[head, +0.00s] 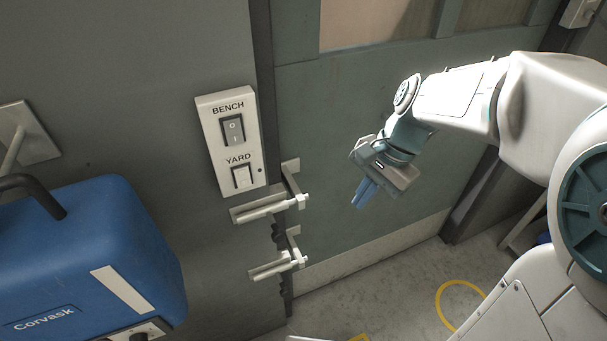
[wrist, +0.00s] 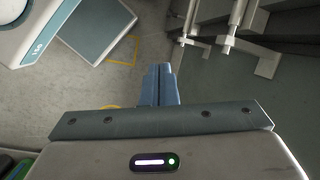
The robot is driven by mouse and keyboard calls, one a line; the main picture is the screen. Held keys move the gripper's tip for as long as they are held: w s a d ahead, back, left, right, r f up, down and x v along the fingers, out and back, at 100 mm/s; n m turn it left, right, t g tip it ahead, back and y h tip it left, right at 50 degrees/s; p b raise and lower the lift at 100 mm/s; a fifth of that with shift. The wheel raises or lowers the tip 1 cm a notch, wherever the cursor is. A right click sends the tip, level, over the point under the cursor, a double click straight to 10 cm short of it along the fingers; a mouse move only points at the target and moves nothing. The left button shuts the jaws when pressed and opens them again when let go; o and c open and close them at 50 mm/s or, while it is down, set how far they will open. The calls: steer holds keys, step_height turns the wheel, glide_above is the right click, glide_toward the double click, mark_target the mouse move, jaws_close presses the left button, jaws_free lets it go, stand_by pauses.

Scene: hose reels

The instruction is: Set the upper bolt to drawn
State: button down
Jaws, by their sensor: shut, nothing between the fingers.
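The upper bolt (head: 262,209) is a pale metal rod on a plate on the grey panel, below the switch plate. Its right end reaches an angled bracket (head: 292,182) across the gap at the door's edge. The similar lower bolt (head: 275,266) sits below it. My gripper (head: 362,194), with blue fingers, is shut and empty, in front of the green door, right of both bolts and apart from them. In the wrist view, the shut fingers (wrist: 160,75) are at the middle; both bolts show at the top right, the upper one (wrist: 236,18) seemingly on the right.
A switch plate (head: 229,142) marked BENCH and YARD is just above the upper bolt. A blue Corvask case (head: 85,255) stands at the left. The green door (head: 330,115) is behind my gripper. Space between gripper and bolts looks clear.

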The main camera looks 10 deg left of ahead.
steer(key=w+a+m+g+y+p, duration=0.1)
steer(key=w+a+m+g, duration=0.1)
steer(key=w+a+m, duration=0.2)
steer(key=shift+a+y, duration=0.4)
steer(key=shift+a, duration=0.45)
steer(key=shift+f, duration=0.1)
glide_toward(274, 224)
steer(key=s+d+f, duration=0.1)
steer(key=d+f, duration=0.3)
steer(key=a, duration=0.1)
steer(key=s+a+f+p, duration=0.1)
steer(key=s+a+f, duration=0.1)
steer(key=shift+s+a, duration=0.15)
steer(key=shift+a, duration=0.2)
steer(key=shift+a, duration=0.1)
